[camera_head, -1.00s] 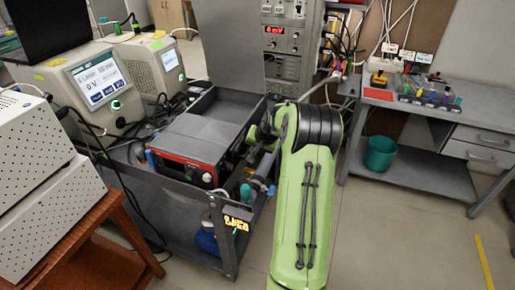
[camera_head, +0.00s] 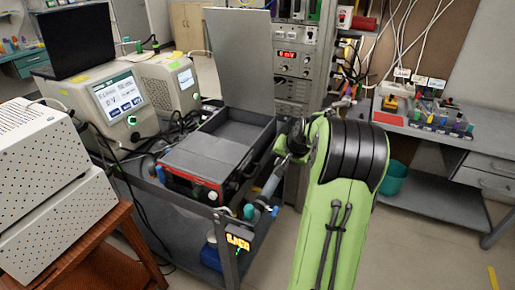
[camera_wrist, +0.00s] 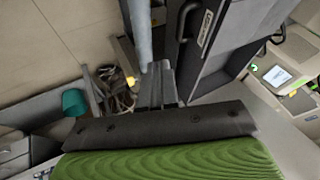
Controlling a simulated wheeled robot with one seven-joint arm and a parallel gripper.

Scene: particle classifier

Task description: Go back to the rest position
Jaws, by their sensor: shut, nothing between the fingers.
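My green arm rises from the bottom of the head view, right of centre, and bends at black joint rings. My gripper (camera_wrist: 159,72) shows in the wrist view as dark fingers, shut and empty. It is beside a pale blue-grey bar and the dark grey cart equipment in that view. In the head view my arm's far end is beside the cart's right side, and the fingers cannot be made out clearly.
The grey cart carries a red-fronted instrument (camera_head: 190,187) and an open tray (camera_head: 262,137). An instrument rack (camera_head: 293,75) stands behind. A wooden stand (camera_head: 100,262) is at left. A bench (camera_head: 425,132) and teal bin (camera_head: 393,178) are at right. Floor shows at lower right.

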